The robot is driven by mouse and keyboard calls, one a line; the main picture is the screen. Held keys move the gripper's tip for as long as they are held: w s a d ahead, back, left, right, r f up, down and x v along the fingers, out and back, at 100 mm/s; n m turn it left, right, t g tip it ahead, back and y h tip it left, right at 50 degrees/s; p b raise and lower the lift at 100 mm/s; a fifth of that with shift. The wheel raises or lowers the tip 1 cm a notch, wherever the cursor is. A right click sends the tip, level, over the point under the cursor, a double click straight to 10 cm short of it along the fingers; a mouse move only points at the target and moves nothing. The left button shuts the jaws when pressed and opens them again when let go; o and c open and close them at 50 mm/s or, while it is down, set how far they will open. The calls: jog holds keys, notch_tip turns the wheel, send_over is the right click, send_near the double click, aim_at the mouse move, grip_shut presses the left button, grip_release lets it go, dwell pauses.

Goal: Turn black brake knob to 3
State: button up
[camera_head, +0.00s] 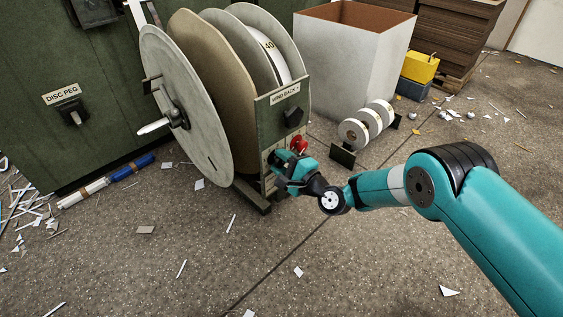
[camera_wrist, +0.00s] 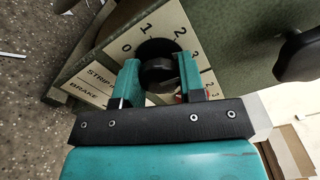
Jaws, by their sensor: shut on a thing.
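The black brake knob (camera_wrist: 158,62) sits on a pale panel (camera_wrist: 112,52) in the wrist view, with numbers around it. A 0, a 1 and several 2s can be read, and a small 3 at the right. The words STRIP and BRAKE show at the left, partly covered. My gripper (camera_wrist: 161,80) has one finger on each side of the knob and is shut on it. I cannot tell which number the knob points to. In the head view my gripper (camera_head: 279,160) is at the panel low on the reel stand and hides the knob.
A red knob (camera_head: 299,144) is just above my gripper. A black knob (camera_head: 294,117) is higher on the green WIND BACK plate (camera_head: 271,113). A large grey disc with a crank (camera_head: 184,110) stands left. Small white rolls (camera_head: 354,131) stand right. Paper scraps litter the floor.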

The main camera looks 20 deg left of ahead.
jog(key=shift+s+f+m, duration=0.1)
jog(key=shift+s+m, duration=0.05)
jog(key=shift+m, duration=1.45)
jog(key=o, duration=0.9)
jog(key=shift+d, duration=0.1)
